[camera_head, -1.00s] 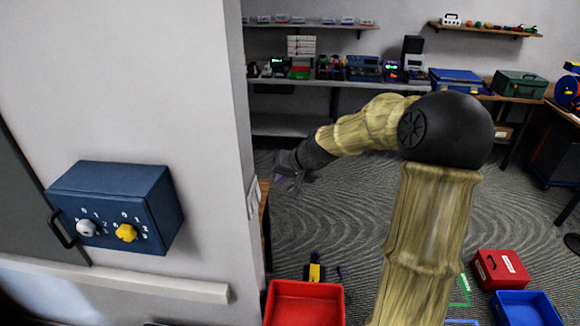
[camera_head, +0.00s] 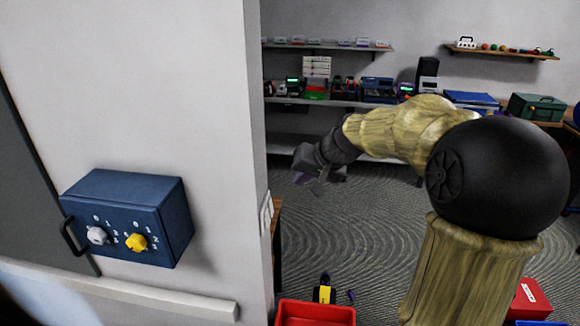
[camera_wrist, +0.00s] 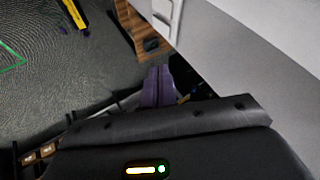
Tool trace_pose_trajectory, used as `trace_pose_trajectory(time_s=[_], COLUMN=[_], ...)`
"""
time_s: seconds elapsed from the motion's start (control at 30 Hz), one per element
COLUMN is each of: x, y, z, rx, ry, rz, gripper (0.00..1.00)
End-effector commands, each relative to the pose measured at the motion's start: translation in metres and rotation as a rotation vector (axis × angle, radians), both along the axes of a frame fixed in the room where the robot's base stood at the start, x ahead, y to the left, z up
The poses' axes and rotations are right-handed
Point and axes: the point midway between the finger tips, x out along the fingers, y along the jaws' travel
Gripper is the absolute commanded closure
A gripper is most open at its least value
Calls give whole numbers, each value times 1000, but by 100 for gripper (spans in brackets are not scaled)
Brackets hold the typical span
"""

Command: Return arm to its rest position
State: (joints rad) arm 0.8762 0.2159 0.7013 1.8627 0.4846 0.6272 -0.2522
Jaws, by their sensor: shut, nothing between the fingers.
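My arm is raised and bent in the head view, with its black joint and tan links at the right of centre. My gripper (camera_head: 322,172) hangs at the left end of the arm, in free air over the patterned floor. In the wrist view its two purple fingers (camera_wrist: 157,85) are together, with nothing between them. The fingers point toward the floor and a wooden piece of furniture (camera_wrist: 133,25) beside the wall.
A white wall (camera_head: 150,80) with a blue control box (camera_head: 125,215) stands on the left. A red bin (camera_head: 315,314) sits at the bottom. Shelves with devices (camera_head: 330,103) line the back wall. A green case (camera_head: 536,107) stands at the right. Open floor lies between.

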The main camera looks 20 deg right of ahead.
Motion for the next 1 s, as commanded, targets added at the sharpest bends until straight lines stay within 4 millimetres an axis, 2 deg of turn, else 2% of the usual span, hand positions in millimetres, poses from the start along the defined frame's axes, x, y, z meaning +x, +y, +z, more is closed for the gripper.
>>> trace_pose_trajectory(time_s=[0.17, 0.37, 0.5, 0.7, 0.9, 1.0], x=[-4, -33, -67, -121, -177, -198], y=[4, 23, 36, 46, 52, 52], z=[-7, -45, -79, -117, -146, -156], rx=[-12, -98, -184, -295, -383, -409], ry=[15, 98, 168, 247, 302, 317], rz=[7, 40, 75, 129, 195, 221], gripper=[100, 100, 100, 100, 100, 100])
